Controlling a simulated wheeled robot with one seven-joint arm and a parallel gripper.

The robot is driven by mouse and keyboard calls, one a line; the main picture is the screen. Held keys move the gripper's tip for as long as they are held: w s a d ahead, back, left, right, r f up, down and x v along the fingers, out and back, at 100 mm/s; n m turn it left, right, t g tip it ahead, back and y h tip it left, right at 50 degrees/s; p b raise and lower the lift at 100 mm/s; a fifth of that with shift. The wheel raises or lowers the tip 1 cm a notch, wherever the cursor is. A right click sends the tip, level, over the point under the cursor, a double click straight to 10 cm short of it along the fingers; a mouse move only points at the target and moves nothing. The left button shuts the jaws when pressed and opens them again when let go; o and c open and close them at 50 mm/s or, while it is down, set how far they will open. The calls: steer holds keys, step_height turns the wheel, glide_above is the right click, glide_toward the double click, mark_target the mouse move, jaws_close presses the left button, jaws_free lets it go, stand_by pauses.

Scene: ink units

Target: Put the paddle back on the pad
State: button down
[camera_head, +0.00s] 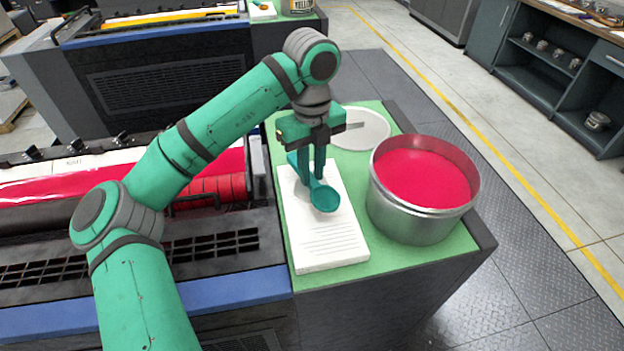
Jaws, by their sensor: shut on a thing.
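My gripper (309,172) is over the upper part of the pad, shut on a teal paddle (324,198). The paddle's round, dished end points down and toward the front, and the gripper's fingers partly hide its handle. The white pad (325,245), a thick block with printed lines, lies on the green top of the cabinet. The paddle's round end shows in front of the middle of the pad. I cannot tell whether it touches the pad or hangs just above it.
A metal tin of red ink (423,188) stands open close to the pad's right. A white round lid (362,131) lies behind the pad. The press with red rollers (207,190) borders the green top (440,243) on the left. A little green surface is free in front of the tin.

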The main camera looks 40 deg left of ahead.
mark_target(312, 177)
steer(key=shift+w+a+f, duration=0.1)
steer(key=shift+w+f, duration=0.05)
steer(key=shift+f, duration=0.8)
steer(key=shift+w+a+f, duration=0.1)
steer(key=shift+f, duration=0.85)
steer(key=c, duration=1.6)
jaws_free()
steer(key=shift+c, duration=0.2)
step_height(312, 177, up, 12)
